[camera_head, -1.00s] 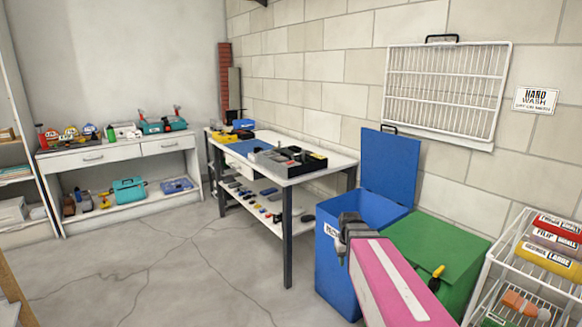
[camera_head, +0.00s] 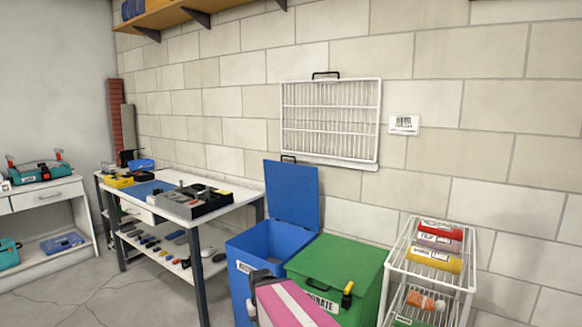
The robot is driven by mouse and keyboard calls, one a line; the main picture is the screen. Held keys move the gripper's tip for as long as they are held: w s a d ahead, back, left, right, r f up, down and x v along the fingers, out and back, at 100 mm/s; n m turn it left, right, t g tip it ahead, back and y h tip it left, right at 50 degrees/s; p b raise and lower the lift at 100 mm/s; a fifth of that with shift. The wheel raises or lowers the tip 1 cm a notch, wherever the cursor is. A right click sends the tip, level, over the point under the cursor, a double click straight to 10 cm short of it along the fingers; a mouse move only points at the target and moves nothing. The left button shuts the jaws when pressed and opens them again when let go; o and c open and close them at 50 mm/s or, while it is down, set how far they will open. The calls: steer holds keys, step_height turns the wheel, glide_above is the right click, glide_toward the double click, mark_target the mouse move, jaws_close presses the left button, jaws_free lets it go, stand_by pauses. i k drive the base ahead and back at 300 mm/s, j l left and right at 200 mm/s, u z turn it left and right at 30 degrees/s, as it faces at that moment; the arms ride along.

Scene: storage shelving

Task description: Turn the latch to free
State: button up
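A yellow and black latch (camera_head: 347,294) sits on the front of the green bin (camera_head: 335,262), near its right side. It looks upright, but its exact turn is too small to tell. The green bin's lid is down. My pink and white arm reaches in from the bottom of the view, with my dark gripper (camera_head: 262,281) at its far end. My gripper is in front of the blue bin (camera_head: 240,285), left of the latch and apart from it. Its fingers are too small and hidden to read. The arm covers part of the green bin's front.
The blue bin's lid (camera_head: 291,196) stands open. A white wire rack (camera_head: 390,268) with several colored packs stands right of the green bin. A white worktable (camera_head: 235,196) with trays is at left. A wire panel (camera_head: 331,122) hangs on the wall.

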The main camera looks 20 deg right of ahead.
mark_target(350, 286)
steer(key=k+l+z, duration=0.1)
steer(key=k+z, duration=0.3)
steer(key=k+l+z, duration=0.2)
steer(key=k+z, duration=0.2)
steer(key=i, duration=0.05)
